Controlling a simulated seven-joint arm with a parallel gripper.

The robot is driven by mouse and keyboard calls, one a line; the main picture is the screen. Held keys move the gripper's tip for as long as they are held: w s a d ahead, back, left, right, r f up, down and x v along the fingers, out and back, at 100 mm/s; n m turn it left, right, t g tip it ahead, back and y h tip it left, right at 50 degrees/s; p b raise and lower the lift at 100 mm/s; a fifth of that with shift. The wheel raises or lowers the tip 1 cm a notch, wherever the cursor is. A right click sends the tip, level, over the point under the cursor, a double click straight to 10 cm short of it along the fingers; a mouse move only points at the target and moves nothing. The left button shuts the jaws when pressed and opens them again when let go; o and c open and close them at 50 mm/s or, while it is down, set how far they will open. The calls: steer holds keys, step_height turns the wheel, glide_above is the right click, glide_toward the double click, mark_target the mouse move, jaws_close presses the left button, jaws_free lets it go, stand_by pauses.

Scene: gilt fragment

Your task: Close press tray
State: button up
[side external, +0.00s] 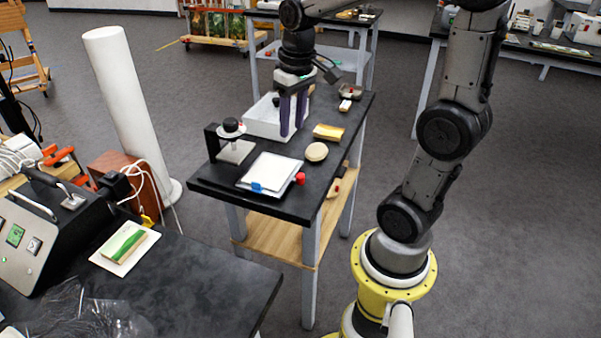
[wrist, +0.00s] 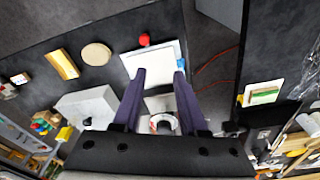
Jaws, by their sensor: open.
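A small press with a black bracket, a round black knob (side external: 230,125) and a pale base plate (side external: 236,152) stands at the left end of the black-topped table. Just right of it lies a flat white tray (side external: 268,171) with a blue tab and a red knob (side external: 300,178). The tray also shows in the wrist view (wrist: 152,58), beyond my fingertips, with the press plate (wrist: 160,103) between the fingers. I cannot tell which part is the press tray. My gripper (side external: 292,133) (wrist: 159,75) is open and points down beside the white box, apart from the tray, with nothing between its purple fingers.
A round tan disc (side external: 316,152), a yellow block (side external: 328,132) and small items lie along the table's right side.

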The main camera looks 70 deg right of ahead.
steer(key=m+g, duration=0.1)
glide_above(300, 175)
step_height(300, 175, down, 4)
step_height(300, 175, down, 13)
steer(key=shift+s+f, duration=0.1)
stand_by(0.3)
jaws_close()
stand_by(1.3)
